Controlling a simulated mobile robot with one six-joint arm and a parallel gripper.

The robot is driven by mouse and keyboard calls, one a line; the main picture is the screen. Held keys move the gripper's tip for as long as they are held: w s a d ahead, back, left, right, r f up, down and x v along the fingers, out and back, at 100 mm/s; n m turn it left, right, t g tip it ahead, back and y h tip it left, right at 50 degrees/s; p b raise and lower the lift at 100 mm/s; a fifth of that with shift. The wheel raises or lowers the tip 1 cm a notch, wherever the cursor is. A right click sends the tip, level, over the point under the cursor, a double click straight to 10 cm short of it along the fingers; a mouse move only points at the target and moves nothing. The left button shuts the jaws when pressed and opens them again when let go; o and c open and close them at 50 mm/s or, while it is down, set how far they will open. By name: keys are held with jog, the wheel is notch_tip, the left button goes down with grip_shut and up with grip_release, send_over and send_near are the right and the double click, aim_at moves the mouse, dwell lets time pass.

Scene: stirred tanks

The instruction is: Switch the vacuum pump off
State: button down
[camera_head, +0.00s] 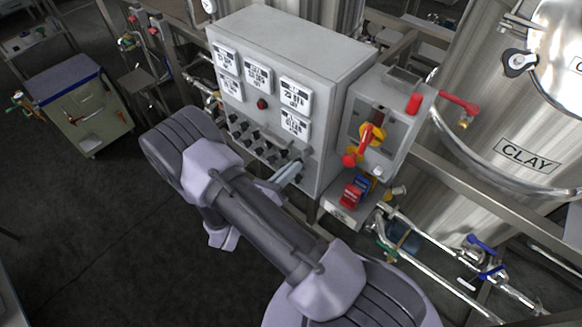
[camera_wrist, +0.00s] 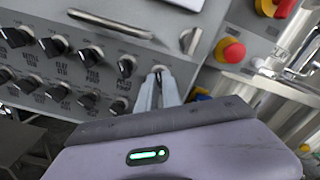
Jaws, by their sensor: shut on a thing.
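The grey control panel (camera_head: 262,130) carries rows of black rotary knobs along its lower front. My gripper (camera_head: 298,163) reaches the right end of these knobs. In the wrist view my gripper (camera_wrist: 160,76) is shut on a knob (camera_wrist: 160,68) at the right end of the upper row. The fingers hide most of that knob, and I cannot read its label or tell its position. To its left are another knob (camera_wrist: 127,66) and the knob labelled like a feed pump (camera_wrist: 90,56).
A grey switch box (camera_head: 385,120) with a red and yellow rotary handle (camera_head: 368,138) stands right of the panel. A red mushroom button (camera_wrist: 232,51) is near my gripper. Pipes with blue-handled valves (camera_head: 480,245) and the CLAY tank (camera_head: 480,110) lie right.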

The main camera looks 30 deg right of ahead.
dwell(0.4)
jog(key=c, duration=1.5)
grip_release()
jog(key=p+v, duration=0.1)
jog(key=v, duration=1.6)
jog(key=shift+s+a, duration=0.1)
jog(key=shift+a, duration=0.1)
